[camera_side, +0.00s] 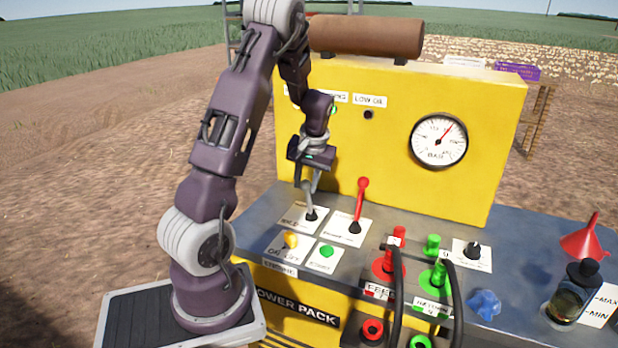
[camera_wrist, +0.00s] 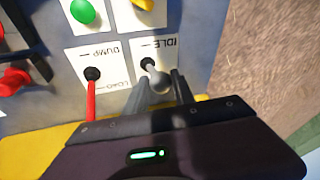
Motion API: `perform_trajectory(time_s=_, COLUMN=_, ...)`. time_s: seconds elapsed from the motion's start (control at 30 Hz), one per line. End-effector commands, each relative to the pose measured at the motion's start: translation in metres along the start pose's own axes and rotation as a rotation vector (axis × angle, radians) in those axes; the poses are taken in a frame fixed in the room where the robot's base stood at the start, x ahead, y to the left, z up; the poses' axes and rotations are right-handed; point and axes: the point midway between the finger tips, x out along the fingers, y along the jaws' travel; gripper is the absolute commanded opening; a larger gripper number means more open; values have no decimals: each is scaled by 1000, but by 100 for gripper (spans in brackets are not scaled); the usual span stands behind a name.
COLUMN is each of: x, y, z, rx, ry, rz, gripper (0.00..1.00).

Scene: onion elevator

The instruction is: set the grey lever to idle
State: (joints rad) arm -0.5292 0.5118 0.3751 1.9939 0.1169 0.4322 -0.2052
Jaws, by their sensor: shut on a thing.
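The grey lever (camera_wrist: 159,82) rises from a dark round base on a white plate marked IDLE (camera_wrist: 160,45). In the wrist view its rounded knob sits between the two fingers of my gripper (camera_wrist: 161,92), which is shut on it. The side view shows my gripper (camera_side: 310,186) above the grey lever's base (camera_side: 311,214), with the fingers hiding most of the lever. The lever's exact tilt and any other marking on its plate are hard to make out.
A red lever (camera_side: 360,200) stands close on the right, on a plate marked DUMP and LOAD (camera_wrist: 110,70). A yellow knob (camera_side: 290,240) and a green button (camera_side: 326,251) lie in front. A yellow panel (camera_side: 385,120) with a gauge (camera_side: 438,140) rises behind.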

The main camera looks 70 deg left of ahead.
Motion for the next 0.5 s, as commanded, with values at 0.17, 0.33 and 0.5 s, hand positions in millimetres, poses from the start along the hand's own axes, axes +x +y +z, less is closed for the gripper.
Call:
perform_trajectory(time_s=0.17, x=3, y=-1, z=10, rx=2, ry=-18, rz=-4, gripper=0)
perform_trajectory(time_s=0.33, x=3, y=-1, z=11, rx=3, ry=-21, rz=-5, gripper=0)
perform_trajectory(time_s=0.5, x=4, y=-1, z=11, rx=4, ry=-21, rz=-5, gripper=0)
